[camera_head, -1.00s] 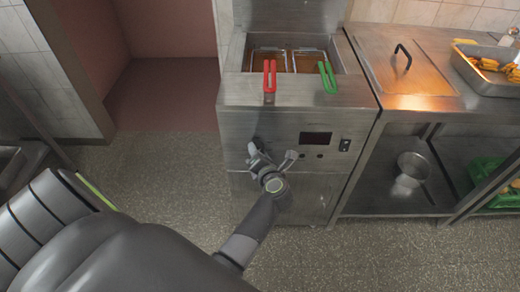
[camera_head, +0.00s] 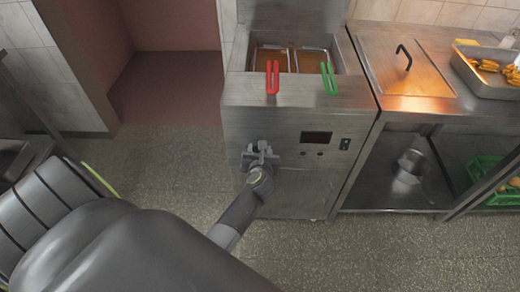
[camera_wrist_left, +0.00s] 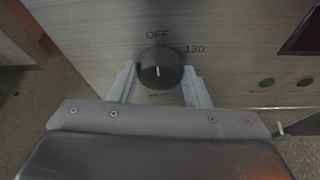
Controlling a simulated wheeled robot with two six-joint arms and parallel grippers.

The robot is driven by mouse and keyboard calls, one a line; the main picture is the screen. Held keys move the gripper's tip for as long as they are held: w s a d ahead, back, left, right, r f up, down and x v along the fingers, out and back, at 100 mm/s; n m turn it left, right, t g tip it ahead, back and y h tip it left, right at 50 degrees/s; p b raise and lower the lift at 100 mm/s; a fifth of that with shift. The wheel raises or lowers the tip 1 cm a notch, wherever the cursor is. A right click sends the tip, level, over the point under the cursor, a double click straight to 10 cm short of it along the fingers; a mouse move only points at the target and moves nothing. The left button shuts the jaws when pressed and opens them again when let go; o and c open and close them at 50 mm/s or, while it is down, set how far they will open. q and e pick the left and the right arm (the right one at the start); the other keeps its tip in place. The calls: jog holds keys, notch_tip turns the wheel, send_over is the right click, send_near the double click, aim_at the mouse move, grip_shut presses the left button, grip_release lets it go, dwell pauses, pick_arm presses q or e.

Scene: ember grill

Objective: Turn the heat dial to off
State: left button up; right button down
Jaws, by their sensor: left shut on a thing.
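The heat dial (camera_wrist_left: 160,68) is a round black knob with a short white mark on the fryer's steel front. The mark looks close to vertical, in line with the OFF label (camera_wrist_left: 157,35) above it; which end is the pointer I cannot tell. The label 130 (camera_wrist_left: 195,49) is up to the right. My left gripper (camera_head: 260,152) is at the front panel, shut on the dial with one pale finger on each side. In the head view the gripper hides the dial. My right gripper is not in view.
The fryer (camera_head: 285,196) has a dark display (camera_head: 315,137) and small buttons right of the dial. Baskets with red (camera_head: 272,77) and green (camera_head: 328,78) handles sit on top. A steel counter with a tray of food (camera_head: 490,72) stands at right. Floor in front is clear.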

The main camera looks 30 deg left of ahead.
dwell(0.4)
pick_arm(q)
jog(key=o, duration=1)
jog(key=shift+d, duration=0.1)
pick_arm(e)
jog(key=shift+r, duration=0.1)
